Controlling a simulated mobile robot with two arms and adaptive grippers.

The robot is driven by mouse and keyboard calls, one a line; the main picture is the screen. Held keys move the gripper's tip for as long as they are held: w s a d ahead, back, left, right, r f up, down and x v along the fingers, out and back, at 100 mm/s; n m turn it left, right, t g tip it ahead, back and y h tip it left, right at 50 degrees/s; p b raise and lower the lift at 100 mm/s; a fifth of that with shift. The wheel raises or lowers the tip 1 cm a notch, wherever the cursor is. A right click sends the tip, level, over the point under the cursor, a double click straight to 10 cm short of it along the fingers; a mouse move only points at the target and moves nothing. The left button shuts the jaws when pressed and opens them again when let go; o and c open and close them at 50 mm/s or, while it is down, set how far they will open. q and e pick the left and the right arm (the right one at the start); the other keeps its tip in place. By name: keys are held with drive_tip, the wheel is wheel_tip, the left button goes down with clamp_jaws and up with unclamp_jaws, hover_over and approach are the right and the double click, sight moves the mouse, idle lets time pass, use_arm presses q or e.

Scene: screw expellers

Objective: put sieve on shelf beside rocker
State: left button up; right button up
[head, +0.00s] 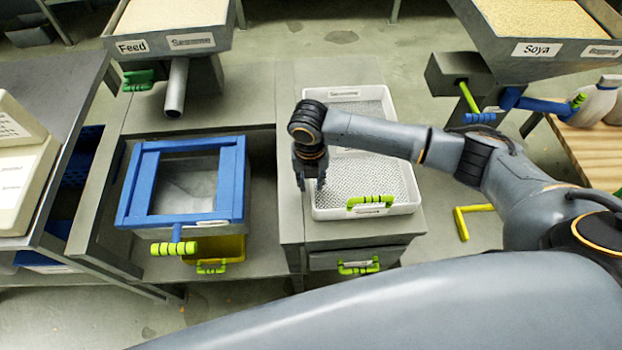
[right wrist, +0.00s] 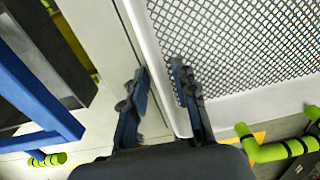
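The sieve (head: 370,181) is a white rectangular tray with a metal mesh floor and a green handle (head: 370,201) at its near end. It lies flat on a grey cabinet top. The blue-framed box (head: 235,180) to its left, with a clear top and a yellow-green grip, appears to be the rocker. My right gripper (head: 311,186) points down at the sieve's left edge. In the right wrist view its fingers (right wrist: 162,88) are apart, with the white rim (right wrist: 153,62) between or just below them; contact is unclear. My left gripper is out of view.
A yellow bin (head: 222,248) sits under the blue box. A green-handled drawer (head: 358,266) is below the sieve. Feed (head: 170,14) and soya (head: 545,20) hoppers stand at the back. A grey bench (head: 48,75) is at left. Which surface is the shelf is unclear.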

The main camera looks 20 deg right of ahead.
wheel_tip(320, 180, up, 12)
drive_tip(key=shift+a+r, duration=0.15)
idle(0.5)
idle(0.4)
